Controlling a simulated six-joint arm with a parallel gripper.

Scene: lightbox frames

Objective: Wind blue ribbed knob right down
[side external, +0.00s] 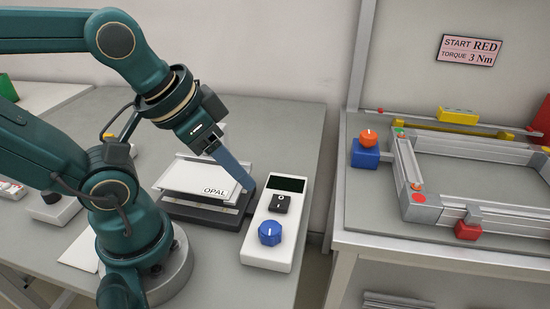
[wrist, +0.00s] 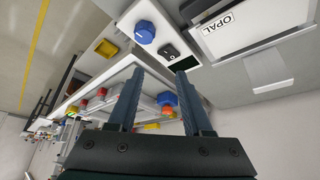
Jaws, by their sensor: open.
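The blue ribbed knob (side external: 270,232) sits at the near end of a white control box (side external: 262,256). In the wrist view the knob (wrist: 145,32) shows at the top, beyond the fingertips, with a light pointer mark on it. The box also carries a black rocker switch (side external: 279,203) and a dark display (side external: 287,184). My gripper (wrist: 159,82) is open and empty, with a clear gap between its two fingers. In the side view it is beside the far end of the box, up and left of the knob and not touching it.
A lightbox panel marked OPAL (side external: 195,178) stands left of the control box, close to my gripper. A second bench (side external: 450,250) to the right holds a metal frame (side external: 425,205), an orange knob on a blue block (side external: 365,158) and a red block (side external: 468,231).

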